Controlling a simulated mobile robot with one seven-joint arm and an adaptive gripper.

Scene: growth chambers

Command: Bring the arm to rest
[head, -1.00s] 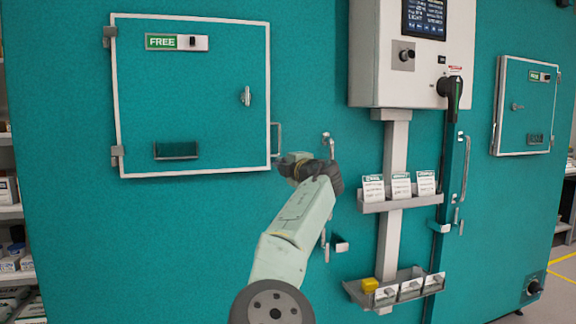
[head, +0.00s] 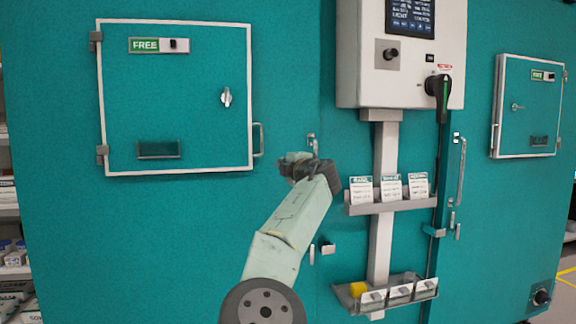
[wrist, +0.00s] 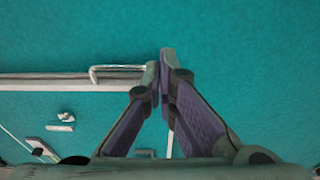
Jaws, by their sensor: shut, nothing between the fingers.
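My arm rises from the bottom of the head view, and my gripper (head: 290,164) is at its far end, in front of the teal chamber wall (head: 210,230). In the wrist view my gripper (wrist: 161,68) has its two fingertips together, with nothing seen between them. Beyond the fingertips in that view are a white-framed door edge and its bar handle (wrist: 115,68). The same bar handle shows in the head view (head: 259,140), left of my gripper. I cannot tell the exact gap between my gripper and the wall.
A chamber door marked FREE (head: 175,100) is closed at left. A control box (head: 400,55) with a black lever stands right of my arm. Below it are a card rack (head: 388,206) and a tray (head: 350,303) with a yellow block. Small brackets (head: 328,248) jut from the wall.

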